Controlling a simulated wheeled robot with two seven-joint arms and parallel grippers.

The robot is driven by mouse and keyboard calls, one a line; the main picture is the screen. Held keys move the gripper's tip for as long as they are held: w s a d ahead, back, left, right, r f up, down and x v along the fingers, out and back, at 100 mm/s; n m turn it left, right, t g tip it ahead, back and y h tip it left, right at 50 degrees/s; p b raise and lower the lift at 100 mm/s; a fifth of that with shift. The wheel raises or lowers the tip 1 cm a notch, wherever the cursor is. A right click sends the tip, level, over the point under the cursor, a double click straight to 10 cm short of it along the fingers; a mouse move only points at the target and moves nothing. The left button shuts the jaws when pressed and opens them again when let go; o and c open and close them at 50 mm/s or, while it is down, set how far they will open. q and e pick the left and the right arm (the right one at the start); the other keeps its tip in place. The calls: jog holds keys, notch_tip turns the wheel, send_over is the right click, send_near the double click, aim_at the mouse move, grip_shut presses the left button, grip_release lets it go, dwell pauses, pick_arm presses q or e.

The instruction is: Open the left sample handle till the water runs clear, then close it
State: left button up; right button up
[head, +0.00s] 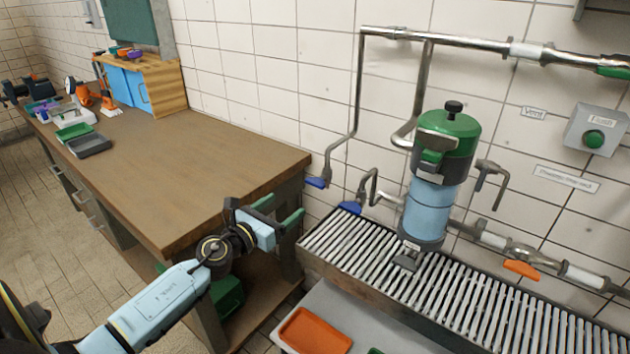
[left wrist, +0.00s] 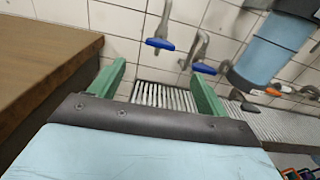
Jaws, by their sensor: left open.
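Two blue sample handles show on the bent pipes by the tiled wall. The left blue handle (head: 316,183) hangs at the end of the tall pipe, near the bench corner; it also shows in the left wrist view (left wrist: 160,44). The other blue handle (head: 350,207) is lower and to the right, and shows in the left wrist view (left wrist: 204,69). My left gripper (head: 287,205) has its green fingers apart, with nothing between them. It is beside the bench corner, short of the left handle and apart from it. I see no running water. My right gripper is out of view.
A wooden bench (head: 190,165) borders my left arm closely. A slatted drain grate (head: 440,290) runs below the pipes. A blue and green filter vessel (head: 430,205) stands right of the handles. An orange handle (head: 521,269) is on a low pipe. An orange tray (head: 315,332) lies in front.

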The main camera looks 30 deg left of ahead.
aim_at(313, 184)
pick_arm(q)
jog(key=w, duration=0.4)
jog(key=w+b, duration=0.1)
jog(key=w, duration=0.4)
jog(key=w+d, duration=0.1)
jog(key=w, duration=0.3)
jog(key=shift+w+d+r, duration=0.1)
jog(key=shift+w+r, duration=0.05)
jog(key=shift+c, duration=0.2)
jog(key=c, duration=0.9)
